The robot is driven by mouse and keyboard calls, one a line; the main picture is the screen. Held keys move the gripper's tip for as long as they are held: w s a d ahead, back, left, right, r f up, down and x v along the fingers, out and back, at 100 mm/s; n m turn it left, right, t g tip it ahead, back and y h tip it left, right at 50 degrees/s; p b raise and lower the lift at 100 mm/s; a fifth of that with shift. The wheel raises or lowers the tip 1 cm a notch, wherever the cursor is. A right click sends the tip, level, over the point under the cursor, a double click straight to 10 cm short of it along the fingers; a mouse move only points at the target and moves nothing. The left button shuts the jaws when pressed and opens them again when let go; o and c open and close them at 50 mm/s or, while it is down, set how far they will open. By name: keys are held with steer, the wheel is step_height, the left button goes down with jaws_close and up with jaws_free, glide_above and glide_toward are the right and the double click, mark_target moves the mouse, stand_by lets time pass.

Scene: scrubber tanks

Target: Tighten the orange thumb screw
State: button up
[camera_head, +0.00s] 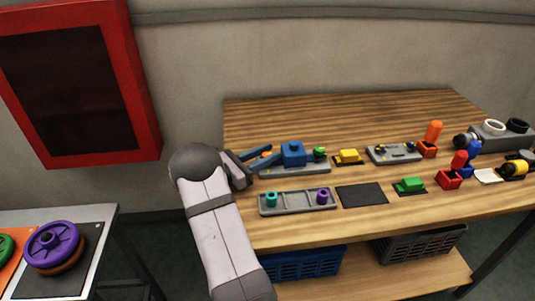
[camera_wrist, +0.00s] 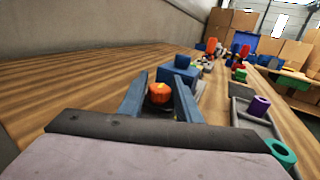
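The orange thumb screw (camera_wrist: 159,93) is a ridged knob on a dark base, in front of a blue block (camera_wrist: 179,73) in the wrist view. My gripper (camera_wrist: 158,82) has its two blue fingers on either side of the screw, with small gaps visible, so it looks open around it. In the head view, my gripper (camera_head: 267,156) reaches in from the left at the left end of a grey fixture (camera_head: 295,169). Only a bit of the orange screw (camera_head: 265,154) shows between the fingers there. The blue block (camera_head: 293,153) stands just right of the fingertips.
A grey tray (camera_head: 297,206) with a teal ring and a purple ring lies in front of the fixture. A green knob (camera_head: 319,152) and a yellow block (camera_head: 348,156) are to the right. The table behind the fixture is clear.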

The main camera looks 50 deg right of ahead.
steer(key=c, duration=0.6)
steer(key=shift+f+m+g+b, duration=0.1)
steer(key=shift+m+g+b, duration=0.2)
steer(key=shift+g, duration=0.1)
steer(key=shift+m+g+y+b, duration=0.8)
steer(key=shift+m+g+y, duration=0.4)
steer(key=shift+g, duration=0.6)
steer(key=shift+m+g+y+b, duration=0.55)
steer(key=shift+m+g+y, duration=0.35)
steer(key=shift+m+g, duration=0.3)
steer(key=shift+m+g+y+b, duration=0.3)
steer(key=shift+m+g+y, duration=0.1)
steer(key=shift+g+y, duration=0.2)
steer(key=o, duration=0.8)
